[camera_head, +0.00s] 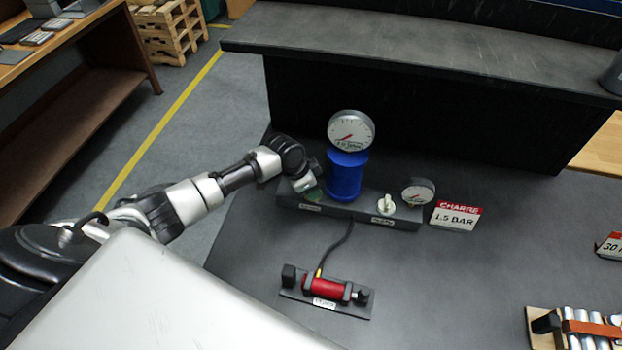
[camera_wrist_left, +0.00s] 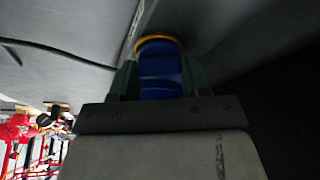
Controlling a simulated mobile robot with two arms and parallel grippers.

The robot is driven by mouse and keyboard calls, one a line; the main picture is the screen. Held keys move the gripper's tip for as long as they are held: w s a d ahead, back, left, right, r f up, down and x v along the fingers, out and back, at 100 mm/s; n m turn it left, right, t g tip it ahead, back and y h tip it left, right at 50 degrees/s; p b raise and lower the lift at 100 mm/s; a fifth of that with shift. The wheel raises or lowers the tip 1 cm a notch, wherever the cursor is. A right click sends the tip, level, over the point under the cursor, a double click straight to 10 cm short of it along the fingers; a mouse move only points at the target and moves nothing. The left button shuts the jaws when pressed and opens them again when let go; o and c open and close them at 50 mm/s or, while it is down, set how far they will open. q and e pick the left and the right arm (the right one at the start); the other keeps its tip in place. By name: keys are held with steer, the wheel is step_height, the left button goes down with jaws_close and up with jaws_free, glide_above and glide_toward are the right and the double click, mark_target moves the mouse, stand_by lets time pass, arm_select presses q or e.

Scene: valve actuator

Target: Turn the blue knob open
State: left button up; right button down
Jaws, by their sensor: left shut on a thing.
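The blue knob (camera_wrist_left: 160,70), with a yellow ring at its far end, sits between the two green fingers of my left gripper (camera_wrist_left: 160,80) in the left wrist view. The gripper is shut on it. In the head view my left gripper (camera_head: 312,190) is at the left end of the dark valve base (camera_head: 350,209), just left of a large blue cylinder (camera_head: 345,177). My gripper hides the knob there. The knob's turn angle cannot be told. My right gripper is not in view.
A round gauge (camera_head: 351,131) tops the blue cylinder. A white knob (camera_head: 386,203), a smaller gauge (camera_head: 418,192) and a "1.5 BAR" sign (camera_head: 456,215) are to the right. A red cylinder (camera_head: 324,287) lies in front, joined by a black hose (camera_head: 338,249). A dark raised shelf (camera_head: 440,55) stands behind.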

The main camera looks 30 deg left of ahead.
arm_select(q)
steer(key=shift+r+n+t+y+p, duration=0.15)
steer(key=shift+n+t+y+p, duration=0.25)
steer(key=shift+n+p, duration=0.7)
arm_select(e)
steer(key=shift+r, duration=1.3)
arm_select(q)
steer(key=o, duration=0.9)
steer(key=shift+b+v, duration=1.2)
steer(key=shift+v, duration=4.15)
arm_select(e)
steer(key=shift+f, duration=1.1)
